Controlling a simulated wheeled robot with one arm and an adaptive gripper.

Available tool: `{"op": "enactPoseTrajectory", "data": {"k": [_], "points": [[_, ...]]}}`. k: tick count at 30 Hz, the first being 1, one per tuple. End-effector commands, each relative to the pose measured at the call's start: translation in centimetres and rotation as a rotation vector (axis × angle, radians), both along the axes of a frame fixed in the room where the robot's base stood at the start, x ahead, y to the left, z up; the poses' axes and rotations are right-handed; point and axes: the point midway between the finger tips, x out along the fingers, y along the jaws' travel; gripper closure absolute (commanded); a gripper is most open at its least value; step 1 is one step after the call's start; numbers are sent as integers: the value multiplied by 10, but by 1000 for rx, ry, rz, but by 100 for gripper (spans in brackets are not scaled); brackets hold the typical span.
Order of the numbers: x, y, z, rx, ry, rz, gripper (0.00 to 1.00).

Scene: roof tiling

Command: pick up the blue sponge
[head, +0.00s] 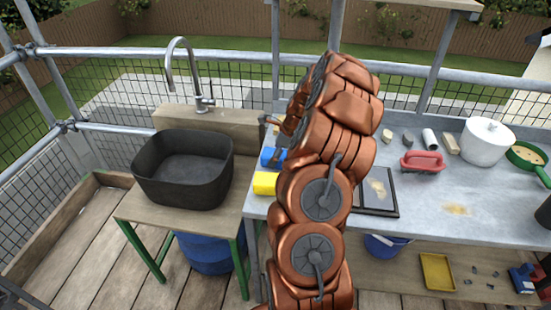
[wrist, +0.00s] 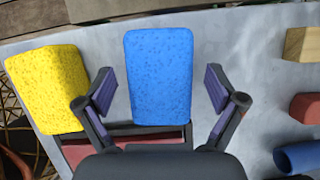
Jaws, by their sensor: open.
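The blue sponge (wrist: 160,75) lies on the grey worktop in the wrist view, upright in the picture and between my gripper's two spread fingers. My gripper (wrist: 160,92) is open, with a visible gap between each finger and the sponge. The sponge's near end is close to the gripper's palm. In the head view the blue sponge (head: 270,157) shows at the worktop's left end, partly hidden by my arm. My gripper is mostly hidden behind the arm there.
A yellow sponge (wrist: 48,88) lies just left of the blue one. A wooden block (wrist: 302,44), a reddish block (wrist: 306,108) and a blue cylinder (wrist: 298,158) are at right. A black basin (head: 182,170) stands left of the worktop (head: 430,200). A white pot (head: 486,142) stands farther right.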

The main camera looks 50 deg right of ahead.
Motion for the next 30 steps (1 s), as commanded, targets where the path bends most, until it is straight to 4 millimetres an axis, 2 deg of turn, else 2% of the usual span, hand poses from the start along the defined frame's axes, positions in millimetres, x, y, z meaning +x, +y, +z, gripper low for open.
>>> {"op": "enactPoseTrajectory", "data": {"k": [22, 30], "points": [[0, 0, -5, 1, 0, 0, 6], [0, 0, -5, 1, 0, 0, 33]]}}
